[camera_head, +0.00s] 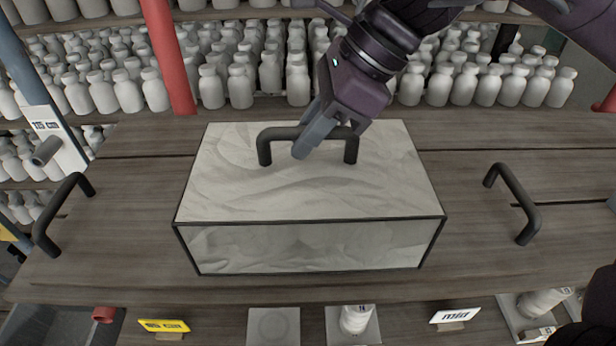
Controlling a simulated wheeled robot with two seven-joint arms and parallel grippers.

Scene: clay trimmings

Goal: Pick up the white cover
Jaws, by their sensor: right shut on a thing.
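The white cover (310,195) is a box-like lid with pale, streaked faces and dark edges, in the middle of the head view. It rests on a wooden board. A dark bar handle (264,150) stands on its top. One finger shows in front of the bar; the other is mostly hidden. My left gripper is not in view.
The wooden board (110,235) carries a dark handle at left (62,215) and another at right (512,203). Shelves of white bottles (240,85) stand behind, with a red post (168,55). Below the front edge are a yellow label (164,326) and a white bottle (355,319).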

